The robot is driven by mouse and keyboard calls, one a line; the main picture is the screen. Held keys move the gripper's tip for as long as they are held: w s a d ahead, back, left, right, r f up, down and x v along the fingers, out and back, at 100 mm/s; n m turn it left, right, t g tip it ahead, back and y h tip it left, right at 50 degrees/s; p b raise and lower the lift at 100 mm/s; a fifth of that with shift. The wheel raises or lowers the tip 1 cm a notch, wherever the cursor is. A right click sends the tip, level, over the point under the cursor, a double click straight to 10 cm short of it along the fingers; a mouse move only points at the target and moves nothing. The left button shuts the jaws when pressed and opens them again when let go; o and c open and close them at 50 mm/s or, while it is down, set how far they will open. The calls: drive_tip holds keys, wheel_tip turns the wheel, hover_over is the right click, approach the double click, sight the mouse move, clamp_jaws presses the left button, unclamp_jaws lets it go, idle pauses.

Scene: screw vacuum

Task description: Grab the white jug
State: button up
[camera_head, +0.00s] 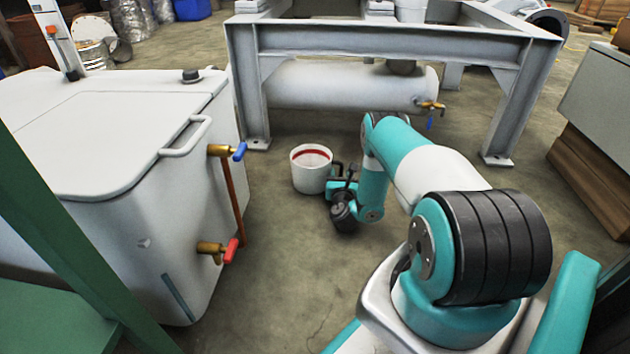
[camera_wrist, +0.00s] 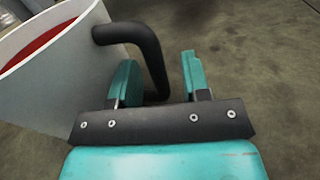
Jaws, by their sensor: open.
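The white jug (camera_head: 309,172) stands upright on the floor in the head view, left of my gripper (camera_head: 335,177). It has a red band or red contents inside its rim. In the wrist view the white jug (camera_wrist: 55,65) fills the upper left, and its black handle (camera_wrist: 150,50) curves out to the right and down. My gripper (camera_wrist: 160,85) is open, with one teal finger on each side of the handle's lower part. I cannot tell whether either finger touches the handle.
A white tank (camera_head: 120,170) with brass taps stands at the left. A grey steel frame (camera_head: 390,42) holding a cylindrical vessel (camera_head: 330,87) stands behind the jug. Brown boards (camera_head: 590,180) are at the right. The floor (camera_head: 275,270) in front of the jug is clear.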

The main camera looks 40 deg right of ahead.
clamp_jaws()
drive_tip(key=shift+r, duration=0.1)
